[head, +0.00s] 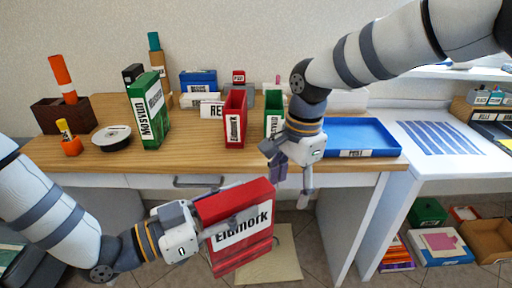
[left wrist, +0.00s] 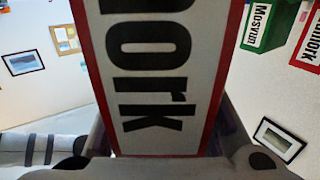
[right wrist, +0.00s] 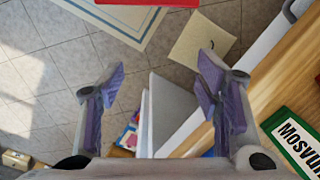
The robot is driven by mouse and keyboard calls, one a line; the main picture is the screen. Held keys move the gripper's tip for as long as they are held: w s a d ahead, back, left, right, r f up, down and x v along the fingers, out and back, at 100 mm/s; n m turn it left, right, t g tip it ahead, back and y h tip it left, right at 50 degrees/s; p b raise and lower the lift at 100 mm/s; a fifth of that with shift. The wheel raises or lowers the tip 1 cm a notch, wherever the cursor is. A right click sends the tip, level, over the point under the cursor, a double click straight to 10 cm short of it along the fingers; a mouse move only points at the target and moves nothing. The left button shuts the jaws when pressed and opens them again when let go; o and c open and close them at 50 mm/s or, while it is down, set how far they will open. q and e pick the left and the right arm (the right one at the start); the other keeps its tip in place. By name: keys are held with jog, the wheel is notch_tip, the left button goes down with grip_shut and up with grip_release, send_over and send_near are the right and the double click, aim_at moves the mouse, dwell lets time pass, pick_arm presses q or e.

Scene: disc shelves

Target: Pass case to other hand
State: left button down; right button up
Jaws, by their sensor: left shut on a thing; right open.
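A red case with a white "Eidmork" label (head: 243,228) is held in front of the desk, over the floor. My left gripper (head: 215,226) is shut on its left side; in the left wrist view the label (left wrist: 155,75) fills the middle between the fingers. My right gripper (head: 292,178) hangs open and empty above and to the right of the case, near the desk's front edge. In the right wrist view its purple-padded fingers (right wrist: 165,95) are wide apart with nothing between them. A red edge, probably the case, shows at the top of that view.
The desk (head: 195,150) bears a green "Mosvun" case (head: 149,112), a red case (head: 235,118), a small green case (head: 273,115), a disc spindle (head: 112,138) and a blue tray (head: 350,133). A drawer handle (head: 197,182) sticks out behind the held case.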

notch_tip(320, 180, up, 12)
send_over(239, 230)
jog(key=w+d, duration=0.3)
jog(key=w, duration=0.2)
jog(key=shift+d+f+h, duration=0.1)
jog(key=shift+d+h, duration=0.05)
jog(key=shift+h, duration=0.25)
jog(key=shift+s+f, duration=0.1)
jog(key=shift+f, duration=0.05)
notch_tip(239, 230, down, 11)
jog(key=shift+f, duration=0.2)
jog(key=c, duration=1.1)
jog(key=o, duration=1.1)
jog(key=shift+r, duration=0.1)
